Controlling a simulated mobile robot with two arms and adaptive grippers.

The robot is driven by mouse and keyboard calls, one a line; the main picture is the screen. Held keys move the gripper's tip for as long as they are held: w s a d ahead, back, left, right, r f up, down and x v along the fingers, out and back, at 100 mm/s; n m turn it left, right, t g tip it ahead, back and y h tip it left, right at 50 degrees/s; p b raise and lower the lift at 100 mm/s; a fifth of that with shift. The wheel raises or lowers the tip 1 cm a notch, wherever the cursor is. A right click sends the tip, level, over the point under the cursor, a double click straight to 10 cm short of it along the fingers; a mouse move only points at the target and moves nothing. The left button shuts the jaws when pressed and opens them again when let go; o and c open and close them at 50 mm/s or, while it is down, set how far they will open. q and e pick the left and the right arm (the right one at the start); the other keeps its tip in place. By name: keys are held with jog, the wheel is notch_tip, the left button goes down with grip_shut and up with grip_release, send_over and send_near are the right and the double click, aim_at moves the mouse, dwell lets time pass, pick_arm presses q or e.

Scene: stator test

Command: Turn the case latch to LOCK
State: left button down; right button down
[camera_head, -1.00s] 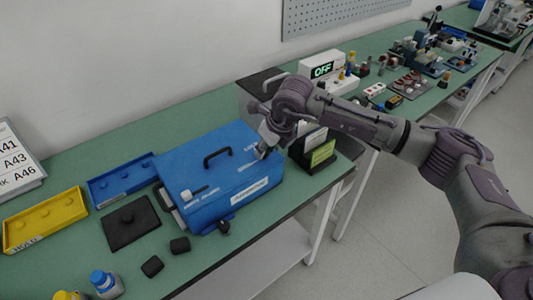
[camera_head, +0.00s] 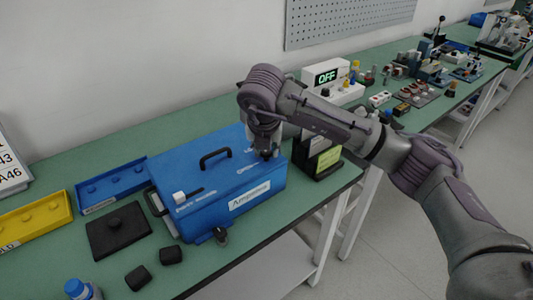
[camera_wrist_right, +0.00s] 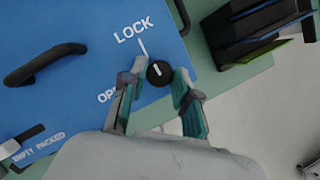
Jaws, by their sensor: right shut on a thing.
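The blue case (camera_head: 200,185) lies on the green bench with its lid down. Its latch is a round black knob (camera_wrist_right: 162,77) with a short white mark, in the right wrist view. The word LOCK and a white line are printed above the knob. The partly hidden word beginning "OP" is to its left. My right gripper (camera_wrist_right: 158,76) has one fingertip on each side of the knob and is shut on it. In the head view this gripper (camera_head: 266,156) points down at the case's right end and hides the knob. My left gripper is not in view.
A black handle (camera_head: 215,157) and a white slider (camera_head: 187,196) are on the lid. A black holder with a green card (camera_head: 325,160) stands close right of the case. Blue (camera_head: 110,185) and yellow trays (camera_head: 35,222) lie left. A box reading OFF (camera_head: 327,77) stands behind.

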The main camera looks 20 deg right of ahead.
jog(key=shift+m, duration=0.4)
jog(key=c, duration=0.8)
grip_release()
jog(key=shift+c, duration=0.2)
jog(key=v, duration=1.2)
jog(key=shift+a, duration=0.25)
jog(key=shift+w, duration=0.1)
